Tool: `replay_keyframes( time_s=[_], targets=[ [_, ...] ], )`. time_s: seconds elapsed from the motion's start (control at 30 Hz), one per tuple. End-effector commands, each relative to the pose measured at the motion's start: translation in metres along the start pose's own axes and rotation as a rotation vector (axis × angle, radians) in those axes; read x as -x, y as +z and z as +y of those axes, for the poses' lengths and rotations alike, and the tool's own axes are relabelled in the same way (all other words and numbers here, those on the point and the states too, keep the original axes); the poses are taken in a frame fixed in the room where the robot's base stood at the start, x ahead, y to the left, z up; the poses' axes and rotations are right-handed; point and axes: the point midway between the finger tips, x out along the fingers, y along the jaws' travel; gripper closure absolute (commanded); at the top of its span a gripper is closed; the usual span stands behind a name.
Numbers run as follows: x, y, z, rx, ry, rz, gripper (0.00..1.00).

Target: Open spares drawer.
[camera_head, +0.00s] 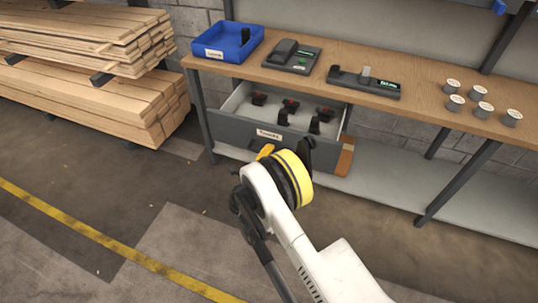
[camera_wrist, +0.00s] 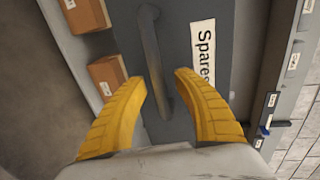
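The spares drawer's grey front (camera_wrist: 208,112) fills the middle of the wrist view, with a white label (camera_wrist: 203,50) reading "Spares". Its dark bar handle (camera_wrist: 153,50) runs up the picture. My gripper (camera_wrist: 160,80) is open, its yellow fingers on either side of the handle's lower end, with gaps on both sides. In the head view, my gripper (camera_head: 264,151) is in front of an open grey drawer (camera_head: 236,130) under the bench. That drawer holds red and black items. Its label is too small to read for certain, and my arm hides what is below it.
The wooden bench (camera_head: 420,100) carries a blue bin (camera_head: 228,42), two black devices and several small spools. Cardboard boxes (camera_wrist: 107,75) stand beside the drawer front in the wrist view. A timber stack (camera_head: 95,100) is at the left. The floor in front is clear.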

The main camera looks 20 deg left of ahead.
Motion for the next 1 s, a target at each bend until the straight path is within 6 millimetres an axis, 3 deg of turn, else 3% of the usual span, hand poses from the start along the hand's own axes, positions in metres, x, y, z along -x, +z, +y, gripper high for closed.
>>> replay_keyframes(
  time_s=[0.27,0.43,0.47,0.57,0.6,0.63,0.7,1.0],
  targets=[
    [0.001,0.0,-0.006,0.0,0.0,0.0,0.64],
    [0.007,0.0,-0.035,0.0,0.0,0.0,0.64],
    [0.009,0.0,-0.042,0.001,-0.001,0.0,0.58],
    [0.013,0.0,-0.063,0.002,-0.003,-0.001,0.28],
    [0.015,0.0,-0.071,0.002,-0.003,-0.001,0.24],
    [0.016,0.0,-0.076,0.003,-0.004,-0.001,0.28],
    [0.018,0.0,-0.086,0.003,-0.004,-0.001,0.64],
    [0.02,0.0,-0.099,0.001,-0.001,0.0,0.64]
  ],
)
